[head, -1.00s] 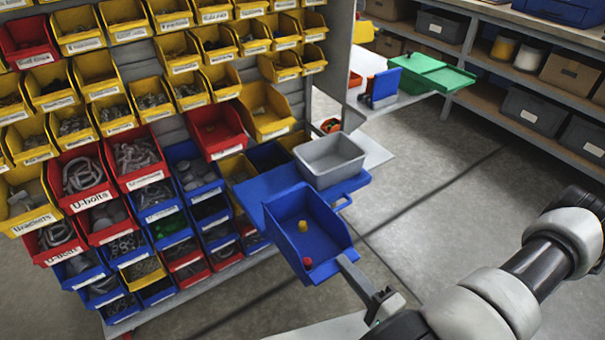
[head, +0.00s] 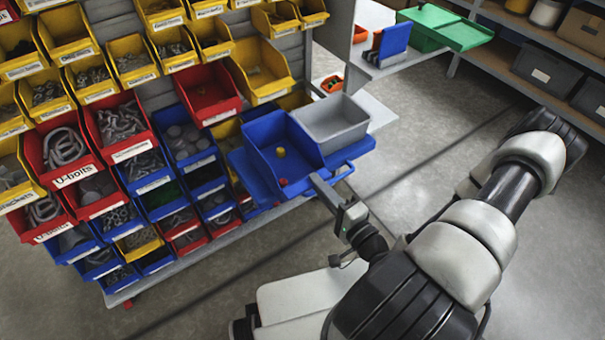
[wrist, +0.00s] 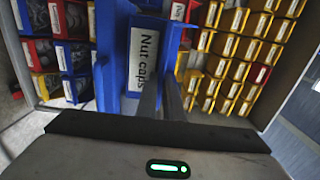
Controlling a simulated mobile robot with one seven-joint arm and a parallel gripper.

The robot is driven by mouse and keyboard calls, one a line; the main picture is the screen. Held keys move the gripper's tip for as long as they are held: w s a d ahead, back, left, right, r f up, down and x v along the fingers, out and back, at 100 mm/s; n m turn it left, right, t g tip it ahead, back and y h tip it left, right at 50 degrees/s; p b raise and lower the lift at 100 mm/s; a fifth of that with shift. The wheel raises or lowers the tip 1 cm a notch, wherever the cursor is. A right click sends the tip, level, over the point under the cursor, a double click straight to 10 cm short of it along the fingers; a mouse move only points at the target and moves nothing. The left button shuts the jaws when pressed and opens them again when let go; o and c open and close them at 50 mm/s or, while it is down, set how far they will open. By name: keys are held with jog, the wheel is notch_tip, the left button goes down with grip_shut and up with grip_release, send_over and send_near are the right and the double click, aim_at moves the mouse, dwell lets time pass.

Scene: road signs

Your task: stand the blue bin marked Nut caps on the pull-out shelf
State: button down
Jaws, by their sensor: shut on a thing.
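The blue Nut caps bin (head: 268,147) is at the pull-out shelf, with a few small yellow and red caps inside. Its white label reading "Nut caps" faces me in the wrist view (wrist: 143,60). My gripper (head: 318,187) is shut on the bin's near wall; its fingers also show in the wrist view (wrist: 161,100). The blue pull-out shelf (head: 352,153) juts from the rack, and the bin is over its left part, looking upright. I cannot tell whether the bin's base touches the shelf.
A grey bin (head: 332,122) stands on the shelf, close to the right of the blue bin. The rack of yellow, red and blue bins (head: 120,125) rises at the left. A side ledge with a green box (head: 430,28) is behind. The floor at right is open.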

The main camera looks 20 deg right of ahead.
send_over(302, 174)
jog(key=s, duration=0.2)
jog(key=shift+a, duration=0.15)
jog(key=shift+w+f+b, duration=0.2)
jog(key=shift+f+b, duration=0.7)
jog(key=shift+f, duration=0.9)
jog(key=shift+f+b, duration=0.15)
jog(key=shift+b, duration=0.15)
jog(key=c, duration=1.9)
grip_release()
jog(key=shift+r+p, duration=0.4)
jog(key=shift+p, duration=0.05)
jog(key=p+v, duration=0.1)
jog(key=v, duration=1.1)
jog(key=shift+f, duration=0.15)
